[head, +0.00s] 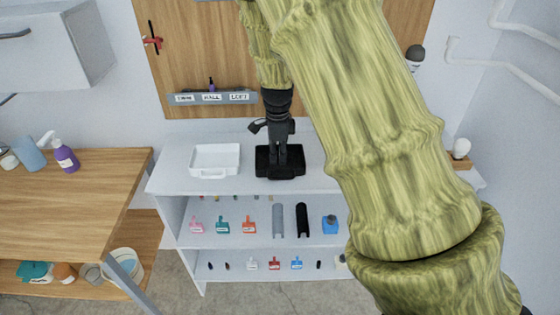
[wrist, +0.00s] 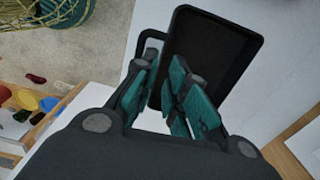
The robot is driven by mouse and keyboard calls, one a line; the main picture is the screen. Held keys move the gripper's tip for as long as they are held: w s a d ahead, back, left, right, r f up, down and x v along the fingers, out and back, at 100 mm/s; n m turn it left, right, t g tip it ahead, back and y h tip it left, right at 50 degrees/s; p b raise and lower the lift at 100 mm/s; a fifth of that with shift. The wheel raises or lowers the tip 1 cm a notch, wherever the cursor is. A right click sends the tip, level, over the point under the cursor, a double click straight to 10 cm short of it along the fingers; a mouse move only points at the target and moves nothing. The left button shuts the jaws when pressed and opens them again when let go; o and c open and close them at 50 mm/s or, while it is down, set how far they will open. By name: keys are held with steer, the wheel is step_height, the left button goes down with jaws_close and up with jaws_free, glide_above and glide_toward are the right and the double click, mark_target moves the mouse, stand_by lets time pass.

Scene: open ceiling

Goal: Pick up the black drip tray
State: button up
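The black drip tray (head: 262,168) sits on the white top of the shelf unit, right of a white tray. In the wrist view the drip tray (wrist: 225,50) shows as a dark rectangle with a raised rim and a loop at its left side. My gripper (head: 280,150) points down at the tray in the head view. In the wrist view its teal-padded fingers (wrist: 165,65) stand either side of the tray's left rim, one outside and one over the inside. Whether both pads press on the rim I cannot tell.
The white tray (head: 215,160) stands close to the left on the same top. Several small tools hang or lie on the shelves below. A wooden board with a labelled rack (head: 211,97) rises behind. A wooden bench (head: 60,200) with bottles stands at left.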

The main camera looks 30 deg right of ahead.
mark_target(281, 166)
steer(key=shift+w+f, duration=0.15)
steer(key=shift+f, duration=0.6)
steer(key=shift+s+d+f+p, duration=0.15)
steer(key=shift+s+f+p, duration=0.1)
steer(key=shift+f+p, duration=0.3)
steer(key=f, duration=0.1)
steer(key=d+f+p, duration=0.1)
steer(key=f, duration=0.1)
steer(key=shift+a+f+p, duration=0.15)
steer(key=shift+f+p, duration=0.25)
steer(key=shift+f, duration=0.15)
jaws_close()
